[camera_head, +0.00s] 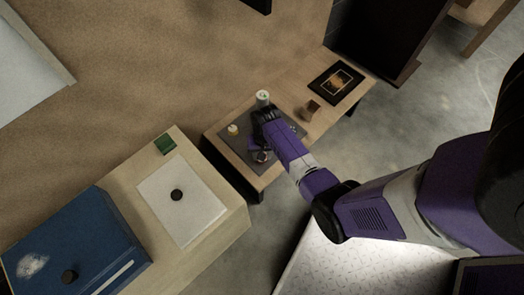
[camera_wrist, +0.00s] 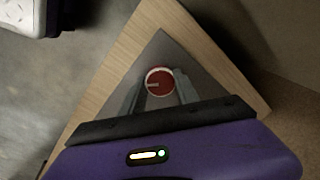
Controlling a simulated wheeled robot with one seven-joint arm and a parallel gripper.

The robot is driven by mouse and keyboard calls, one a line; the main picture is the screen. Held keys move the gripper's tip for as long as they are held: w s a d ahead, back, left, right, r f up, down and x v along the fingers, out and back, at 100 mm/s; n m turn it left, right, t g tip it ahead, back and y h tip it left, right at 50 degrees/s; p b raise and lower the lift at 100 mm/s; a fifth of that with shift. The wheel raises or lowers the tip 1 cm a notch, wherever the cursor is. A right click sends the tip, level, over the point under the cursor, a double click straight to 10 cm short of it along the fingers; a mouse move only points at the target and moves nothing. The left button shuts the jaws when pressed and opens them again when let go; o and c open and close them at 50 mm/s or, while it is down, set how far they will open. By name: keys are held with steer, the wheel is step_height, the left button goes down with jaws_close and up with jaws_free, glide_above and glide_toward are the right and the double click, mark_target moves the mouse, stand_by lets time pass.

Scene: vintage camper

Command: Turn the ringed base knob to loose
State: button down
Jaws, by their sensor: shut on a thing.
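A round red knob with a pale ring around it and a white pointer line (camera_wrist: 160,78) sits on a dark grey plate (camera_wrist: 158,50) in the wrist view. The line points to the left of that picture. My gripper (camera_wrist: 160,91) has its two grey fingers on either side of the knob, shut on it. In the head view my gripper (camera_head: 261,153) reaches down to the near part of the grey plate (camera_head: 236,154) and mostly hides the knob. No loose or tight marking is readable.
On the plate stand a pale-topped cylinder (camera_head: 263,97) and a small yellowish knob (camera_head: 232,129). A brown block (camera_head: 311,109) and a black framed panel (camera_head: 337,83) lie farther along the wooden bench. A white panel (camera_head: 183,215) and blue box (camera_head: 75,245) are at lower left.

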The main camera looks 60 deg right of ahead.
steer(key=n+p, duration=0.1)
steer(key=n, duration=0.3)
steer(key=shift+n+p, duration=0.3)
steer(key=shift+p, duration=0.05)
steer(key=n+p, duration=0.1)
steer(key=n, duration=0.2)
steer(key=shift+n, duration=0.3)
steer(key=n, duration=0.3)
steer(key=shift+n, duration=0.3)
steer(key=n+p, duration=0.1)
steer(key=n, duration=0.3)
steer(key=shift+w+n+g, duration=0.1)
steer(key=shift+n+g, duration=0.2)
steer(key=n, duration=0.5)
steer(key=shift+p, duration=0.4)
steer(key=n, duration=0.6)
steer(key=shift+a+p, duration=0.1)
steer(key=shift+p, duration=0.3)
